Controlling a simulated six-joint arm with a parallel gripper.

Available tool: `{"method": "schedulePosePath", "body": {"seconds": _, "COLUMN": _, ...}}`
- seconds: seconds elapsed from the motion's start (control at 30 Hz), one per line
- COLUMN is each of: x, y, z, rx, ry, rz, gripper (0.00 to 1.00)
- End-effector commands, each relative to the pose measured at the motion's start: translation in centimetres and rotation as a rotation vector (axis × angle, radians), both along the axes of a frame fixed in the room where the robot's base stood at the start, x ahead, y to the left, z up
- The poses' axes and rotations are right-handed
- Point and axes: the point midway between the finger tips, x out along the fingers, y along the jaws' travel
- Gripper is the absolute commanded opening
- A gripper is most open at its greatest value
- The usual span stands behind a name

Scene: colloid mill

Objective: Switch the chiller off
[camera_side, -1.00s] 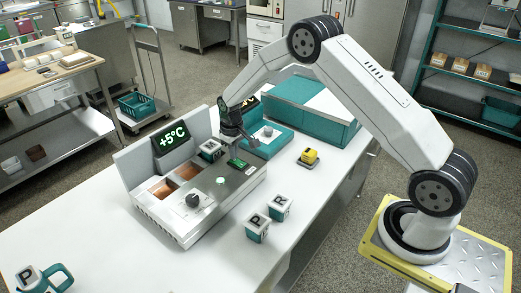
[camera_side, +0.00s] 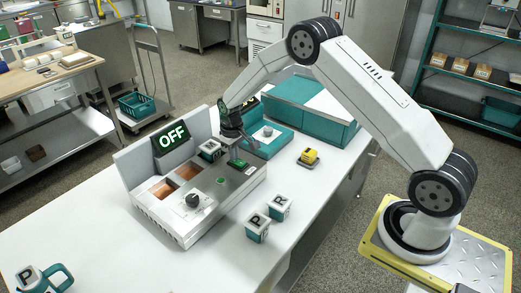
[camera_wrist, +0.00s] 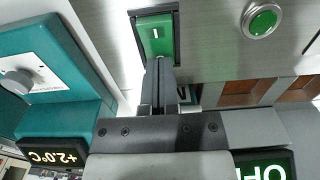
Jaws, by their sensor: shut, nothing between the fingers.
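The chiller is the grey box (camera_side: 165,217) on the white bench, and its display (camera_side: 171,138) reads OFF. The display shows partly and upside down in the wrist view (camera_wrist: 265,168). A green rocker switch (camera_wrist: 155,36) sits in a dark frame on the chiller's top; it also shows in the side view (camera_side: 238,164). My gripper (camera_side: 235,153) is shut and empty, pointing down at the switch. In the wrist view its fingertips (camera_wrist: 159,62) are at the switch's near end and seem to touch it. A round green button (camera_wrist: 263,20) and a dark knob (camera_side: 192,200) are on the same panel.
A teal unit (camera_wrist: 45,62) with a knob and a +2.0°C display (camera_wrist: 53,157) stands close beside my gripper. Lettered cubes, P (camera_side: 256,228) and R (camera_side: 280,207), and a yellow item (camera_side: 309,157) are on the bench. A copper-floored well (camera_side: 163,189) opens in the chiller.

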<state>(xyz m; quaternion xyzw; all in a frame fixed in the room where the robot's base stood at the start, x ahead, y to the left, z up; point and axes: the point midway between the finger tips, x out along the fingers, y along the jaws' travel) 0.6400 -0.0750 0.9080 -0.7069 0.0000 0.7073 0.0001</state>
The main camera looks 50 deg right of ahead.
Motion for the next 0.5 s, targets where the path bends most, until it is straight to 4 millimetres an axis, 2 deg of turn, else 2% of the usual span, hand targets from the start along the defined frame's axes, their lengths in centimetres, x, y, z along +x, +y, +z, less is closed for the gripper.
{"method": "schedulePosePath", "body": {"seconds": 0.5, "x": 0.0, "y": 0.0, "z": 2.9, "rx": 0.000, "ry": -0.001, "rz": 0.000, "gripper": 0.00}}
